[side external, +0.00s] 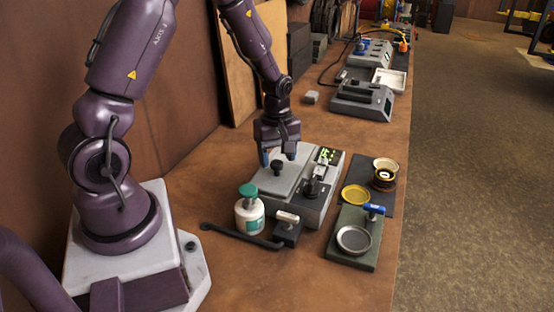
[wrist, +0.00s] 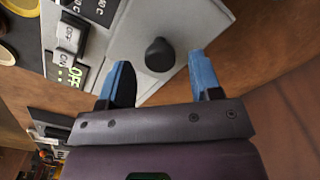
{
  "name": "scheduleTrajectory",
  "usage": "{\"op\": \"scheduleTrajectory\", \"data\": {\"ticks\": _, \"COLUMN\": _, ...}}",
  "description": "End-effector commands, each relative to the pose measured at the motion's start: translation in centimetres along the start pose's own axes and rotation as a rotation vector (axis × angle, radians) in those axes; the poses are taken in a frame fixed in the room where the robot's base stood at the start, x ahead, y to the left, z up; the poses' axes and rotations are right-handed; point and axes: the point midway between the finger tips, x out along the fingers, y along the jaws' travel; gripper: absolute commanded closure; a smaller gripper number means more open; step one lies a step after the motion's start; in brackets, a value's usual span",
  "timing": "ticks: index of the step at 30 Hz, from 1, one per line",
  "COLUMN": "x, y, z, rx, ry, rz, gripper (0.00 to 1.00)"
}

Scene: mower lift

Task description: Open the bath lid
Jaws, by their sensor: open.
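The bath is a grey box (side external: 312,215) on the bench, with a flat grey lid (side external: 263,183) on its left part. A dark round knob (side external: 277,167) stands up from the lid. The lid lies flat and looks shut. My gripper (side external: 279,158) points down over the far part of the lid, close to the knob. In the wrist view the blue fingertips (wrist: 158,78) are apart, one to each side of the knob (wrist: 159,55). The knob shows a little beyond the line of the tips, and I cannot tell whether they touch it.
A lit display (side external: 328,156) and dark controls (side external: 315,185) sit on the bath's right part. Round dishes (side external: 354,239) lie right. The wall is behind.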

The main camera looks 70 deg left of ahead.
Motion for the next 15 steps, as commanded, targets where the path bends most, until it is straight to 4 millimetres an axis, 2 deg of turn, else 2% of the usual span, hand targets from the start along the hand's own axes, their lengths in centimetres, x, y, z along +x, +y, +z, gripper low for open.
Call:
{"op": "scheduleTrajectory", "data": {"ticks": 4, "x": 1.25, "y": -0.01, "z": -0.01, "rx": 0.0, "ry": 0.0, "rz": 0.0, "gripper": 0.42}}
{"op": "scheduleTrajectory", "data": {"ticks": 14, "x": 1.51, "y": 0.01, "z": -0.01, "rx": 0.001, "ry": 0.0, "rz": 0.001, "gripper": 0.42}}
{"op": "scheduleTrajectory", "data": {"ticks": 15, "x": 1.51, "y": 0.01, "z": -0.01, "rx": 0.001, "ry": 0.0, "rz": 0.001, "gripper": 0.51}}
